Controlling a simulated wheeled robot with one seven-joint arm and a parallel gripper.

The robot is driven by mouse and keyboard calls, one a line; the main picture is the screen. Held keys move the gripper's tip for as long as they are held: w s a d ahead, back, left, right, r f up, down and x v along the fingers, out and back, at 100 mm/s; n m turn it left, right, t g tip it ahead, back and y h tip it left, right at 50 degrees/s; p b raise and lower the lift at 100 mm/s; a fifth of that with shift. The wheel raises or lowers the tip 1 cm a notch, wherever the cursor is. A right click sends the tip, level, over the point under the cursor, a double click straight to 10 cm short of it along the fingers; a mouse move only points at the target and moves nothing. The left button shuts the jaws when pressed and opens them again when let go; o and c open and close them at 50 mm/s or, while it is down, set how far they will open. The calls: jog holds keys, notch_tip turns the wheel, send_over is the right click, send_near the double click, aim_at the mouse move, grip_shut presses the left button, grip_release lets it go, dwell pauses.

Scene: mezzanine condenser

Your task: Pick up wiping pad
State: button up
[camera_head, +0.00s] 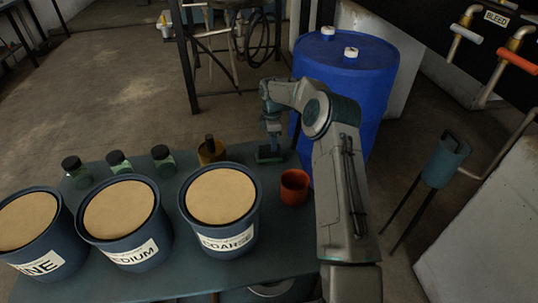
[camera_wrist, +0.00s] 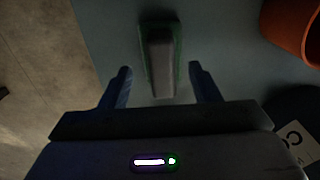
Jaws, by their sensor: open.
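The wiping pad (camera_wrist: 158,58) lies on the table in the wrist view, a narrow block with a grey top and a green edge. In the head view the pad (camera_head: 268,154) shows as a small dark green-grey shape near the table's far right edge, just below my gripper (camera_head: 273,140). In the wrist view my gripper (camera_wrist: 160,85) is open, with one finger to each side of the pad's near end. The fingers are apart from the pad, and most of the pad extends beyond the fingertips.
An orange-brown cup (camera_head: 294,187) stands right of the pad. Three labelled buckets (camera_head: 221,198) fill the table's front. Three green jars (camera_head: 119,162) and a brass-coloured container with a dark handle (camera_head: 210,152) stand along the back. A blue drum (camera_head: 345,75) stands behind the table.

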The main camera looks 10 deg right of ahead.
aim_at(269, 146)
jog(key=f, duration=0.2)
jog(key=a+f, duration=0.1)
jog(key=f, duration=0.1)
jog(key=shift+s, duration=0.15)
jog(key=shift+f, duration=0.25)
jog(key=c, duration=1.1)
jog(key=shift+r, duration=0.15)
notch_tip(269, 146, up, 10)
jog(key=shift+f, duration=0.1)
jog(key=shift+o, duration=0.6)
